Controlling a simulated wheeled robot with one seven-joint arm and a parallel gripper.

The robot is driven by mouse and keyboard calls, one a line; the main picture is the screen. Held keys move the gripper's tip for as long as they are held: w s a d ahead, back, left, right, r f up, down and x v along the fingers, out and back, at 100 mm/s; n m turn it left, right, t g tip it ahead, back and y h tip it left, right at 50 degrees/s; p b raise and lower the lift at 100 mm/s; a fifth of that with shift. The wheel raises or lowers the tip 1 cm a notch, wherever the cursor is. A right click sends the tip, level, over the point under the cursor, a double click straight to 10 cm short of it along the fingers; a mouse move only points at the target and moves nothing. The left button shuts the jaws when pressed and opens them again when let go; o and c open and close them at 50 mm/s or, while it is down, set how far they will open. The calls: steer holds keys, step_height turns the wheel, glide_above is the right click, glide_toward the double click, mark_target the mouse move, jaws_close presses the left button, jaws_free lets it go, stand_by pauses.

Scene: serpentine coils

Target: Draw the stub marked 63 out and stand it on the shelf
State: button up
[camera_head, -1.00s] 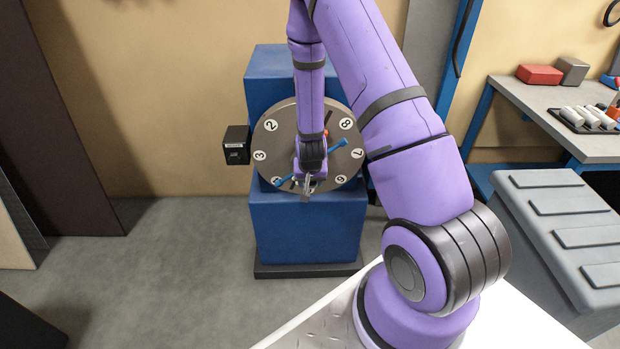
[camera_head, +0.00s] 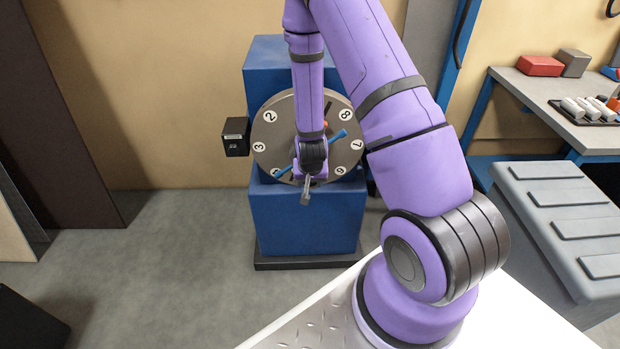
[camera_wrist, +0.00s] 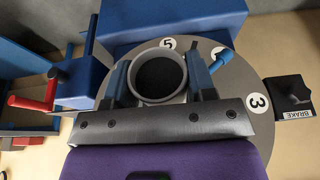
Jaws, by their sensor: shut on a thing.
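My gripper (camera_head: 306,190) hangs in front of the lower part of the round grey disc (camera_head: 270,142). In the wrist view my gripper (camera_wrist: 160,82) has one finger on each side of a pale grey round piece (camera_wrist: 160,101) and is shut on it. The piece shows a ring-shaped end with a dark middle. No mark 63 is readable on it. The disc has round white number labels; 2, 3, 7 and 8 are legible in the head view. My arm hides its middle. I cannot tell whether the piece is clear of the disc.
The disc sits on a blue cabinet (camera_head: 305,222). A blue rod (camera_head: 338,137) crosses its face. A black brake box (camera_wrist: 290,98) stands beside it, and a red handle (camera_wrist: 35,103) shows opposite. At right are a workbench (camera_head: 555,115) and a grey ribbed crate (camera_head: 545,225).

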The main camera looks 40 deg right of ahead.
steer(key=shift+s+a, duration=0.7)
steer(key=shift+s, duration=0.35)
steer(key=shift+s+a, duration=0.7)
steer(key=shift+s, duration=0.35)
